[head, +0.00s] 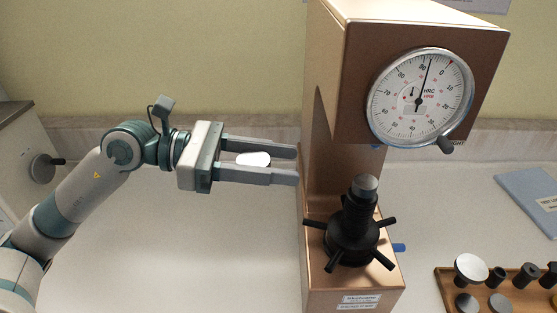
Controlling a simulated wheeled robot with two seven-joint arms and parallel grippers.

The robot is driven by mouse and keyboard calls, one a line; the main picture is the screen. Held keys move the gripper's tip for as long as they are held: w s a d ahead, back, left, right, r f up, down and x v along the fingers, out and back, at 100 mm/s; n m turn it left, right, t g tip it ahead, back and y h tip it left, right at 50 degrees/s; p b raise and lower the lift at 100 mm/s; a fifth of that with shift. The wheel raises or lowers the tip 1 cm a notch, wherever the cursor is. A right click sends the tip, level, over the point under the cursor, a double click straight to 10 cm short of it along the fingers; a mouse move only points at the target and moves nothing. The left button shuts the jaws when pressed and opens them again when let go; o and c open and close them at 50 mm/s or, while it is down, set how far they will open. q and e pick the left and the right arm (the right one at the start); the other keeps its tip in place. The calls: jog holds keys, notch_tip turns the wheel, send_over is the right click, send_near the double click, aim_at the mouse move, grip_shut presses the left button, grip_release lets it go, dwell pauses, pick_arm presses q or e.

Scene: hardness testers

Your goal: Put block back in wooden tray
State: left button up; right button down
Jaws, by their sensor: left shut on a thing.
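My left gripper (268,163) comes in from the left and points right, its fingertips close to the copper-coloured hardness tester. It is shut on a small pale round block (254,159), held between the two fingers above the white table. The wooden tray (446,286) is at the lower right, cut off by the picture's edge. It holds several round metal and black pieces. My right gripper is not in view.
The hardness tester (328,160) stands between my left gripper and the tray, with a dial (420,97) and a black handwheel with spokes (352,236). A blue booklet (525,200) lies at the right. The table (180,250) is clear at left.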

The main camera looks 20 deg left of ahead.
pick_arm(q)
jog(key=w+a+f+n+t+y, duration=0.1)
jog(key=a+f+t, duration=0.1)
jog(key=f, duration=0.8)
jog(key=w+a+f+n+t+y, duration=0.1)
jog(key=a+f, duration=0.3)
jog(key=f, duration=0.6)
jog(key=shift+w+a+n+t, duration=0.15)
jog(key=shift+w+n+t, duration=0.35)
jog(key=shift+n+t, duration=0.3)
jog(key=s+d+r+m+g+h, duration=0.1)
jog(key=d+r+m+g, duration=0.1)
jog(key=d+r, duration=0.3)
jog(key=s+d+r+m+g+h, duration=0.1)
jog(key=d+r+g, duration=0.3)
jog(key=r, duration=0.5)
jog(key=shift+s+d+m, duration=0.2)
jog(key=shift+d+m, duration=0.2)
jog(key=shift+m, duration=0.4)
jog(key=shift+r, duration=0.1)
